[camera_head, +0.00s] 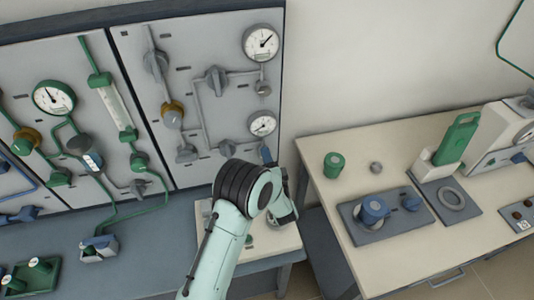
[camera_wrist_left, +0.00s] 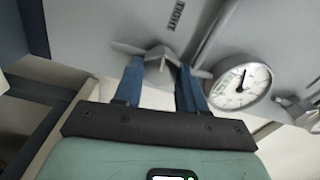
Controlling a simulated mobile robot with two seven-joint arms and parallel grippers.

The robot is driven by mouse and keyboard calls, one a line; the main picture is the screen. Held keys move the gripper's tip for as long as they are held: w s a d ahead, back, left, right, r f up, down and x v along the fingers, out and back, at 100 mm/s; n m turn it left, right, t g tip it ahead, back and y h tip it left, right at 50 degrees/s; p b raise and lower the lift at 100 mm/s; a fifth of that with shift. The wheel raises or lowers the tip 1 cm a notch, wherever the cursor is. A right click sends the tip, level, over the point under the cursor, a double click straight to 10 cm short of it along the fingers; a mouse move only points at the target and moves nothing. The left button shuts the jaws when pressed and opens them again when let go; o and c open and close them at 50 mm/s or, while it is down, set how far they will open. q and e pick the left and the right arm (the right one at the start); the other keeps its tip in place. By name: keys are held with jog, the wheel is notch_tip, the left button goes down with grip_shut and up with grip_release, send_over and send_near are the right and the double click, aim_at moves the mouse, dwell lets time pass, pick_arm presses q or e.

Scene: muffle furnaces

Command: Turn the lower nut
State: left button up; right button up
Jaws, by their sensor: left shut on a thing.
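In the left wrist view, a grey winged nut (camera_wrist_left: 155,49) sits on the grey panel, left of a white round gauge (camera_wrist_left: 240,86). My left gripper (camera_wrist_left: 160,68) has its two blue fingers on either side of the nut and is shut on it. In the head view, my left gripper (camera_head: 266,155) is mostly hidden behind my forearm; a blue finger shows just below the lower gauge (camera_head: 262,123). The gripped nut cannot be made out there. My right gripper is not in view.
The grey panel carries an upper gauge (camera_head: 262,42), grey valve knobs (camera_head: 216,80) and a brass knob (camera_head: 173,114). A green-piped panel (camera_head: 60,130) stands to its left. The right table (camera_head: 330,205) holds a green cylinder (camera_head: 334,164) and a grey plate (camera_head: 352,228) with blue parts.

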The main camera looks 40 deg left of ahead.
pick_arm(q)
jog(key=shift+m+p, duration=0.65)
jog(key=shift+m, duration=0.25)
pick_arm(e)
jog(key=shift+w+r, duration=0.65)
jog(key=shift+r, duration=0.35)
pick_arm(q)
jog(key=o, duration=1.1)
jog(key=shift+c, duration=0.2)
jog(key=b+v, duration=0.1)
jog(key=v, duration=1.2)
jog(key=shift+d+b, duration=0.2)
jog(key=shift+b, duration=0.2)
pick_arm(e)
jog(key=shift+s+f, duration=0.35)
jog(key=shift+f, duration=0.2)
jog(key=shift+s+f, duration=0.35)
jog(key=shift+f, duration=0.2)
pick_arm(q)
jog(key=shift+s+d, duration=0.1)
jog(key=shift+s, duration=0.05)
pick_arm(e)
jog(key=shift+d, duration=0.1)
